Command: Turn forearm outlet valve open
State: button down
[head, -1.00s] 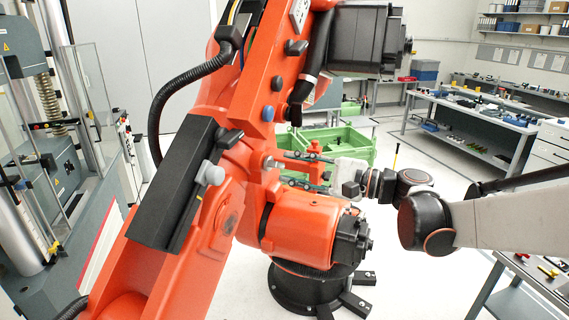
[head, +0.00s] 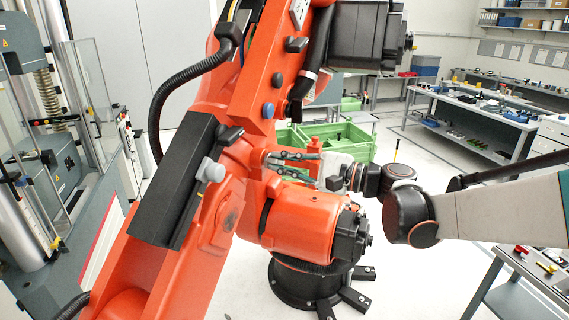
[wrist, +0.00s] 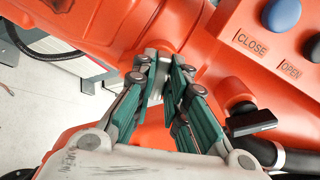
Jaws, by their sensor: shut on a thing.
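My gripper (head: 272,162) reaches in from the right at the big orange robot arm (head: 205,150). Its green-padded fingers also show in the wrist view (wrist: 164,68), with the tips close together on a small pale grey stub (wrist: 161,57) on the orange body. The stub may be the valve's handle; the fingertips partly hide it, and its turn angle cannot be read. CLOSE and OPEN labels (wrist: 251,41) are on the orange surface at the upper right of the wrist view, beside a blue knob (wrist: 282,14) and a darker knob. A black lever (wrist: 251,123) sits to the right of the fingers.
A black hose (head: 165,95) loops off the orange arm. A grey testing machine (head: 55,150) stands at the left. Green crates (head: 345,140) stand behind, and workbenches (head: 465,125) are at the right.

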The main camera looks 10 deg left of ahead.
jog(key=n+b, duration=0.2)
jog(key=n, duration=0.1)
jog(key=n+b, duration=0.1)
jog(key=n, duration=0.1)
jog(key=shift+f, duration=0.25)
jog(key=n+b, duration=0.5)
jog(key=n, duration=1.1)
jog(key=shift+f, duration=0.15)
dwell(0.3)
jog(key=c, duration=1.6)
grip_release()
jog(key=shift+w, duration=0.1)
